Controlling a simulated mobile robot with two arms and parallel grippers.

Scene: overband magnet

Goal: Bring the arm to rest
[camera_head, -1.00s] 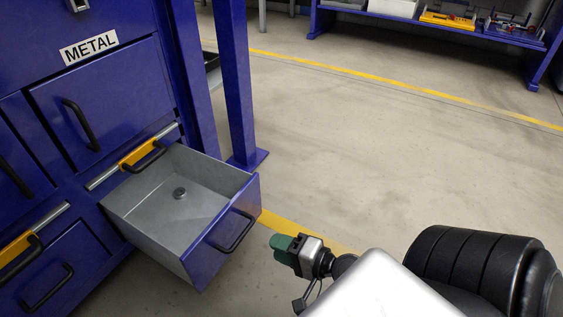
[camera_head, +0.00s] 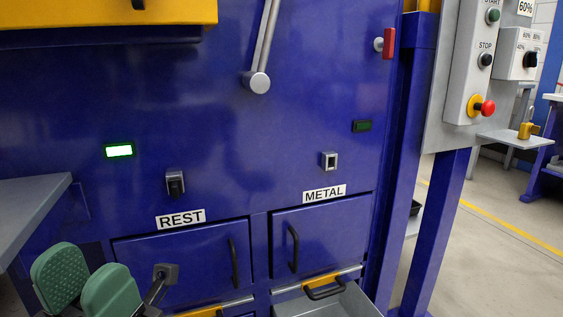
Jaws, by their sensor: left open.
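My left gripper (camera_head: 84,285) shows at the bottom left, with two green ribbed pads standing apart and nothing visible between them. It is in front of the blue machine, left of and below the REST label (camera_head: 181,219), and covers part of the panel beside the REST drawer front (camera_head: 185,262). Most of my left arm is out of the picture. My right gripper is not in view.
The METAL drawer front (camera_head: 325,240) is to the right, with an open grey drawer (camera_head: 345,302) below it. A grey table (camera_head: 30,205) juts in at the left. A control box (camera_head: 473,62) with a red button stands at the right. Floor (camera_head: 475,235) is clear beyond the blue post (camera_head: 437,225).

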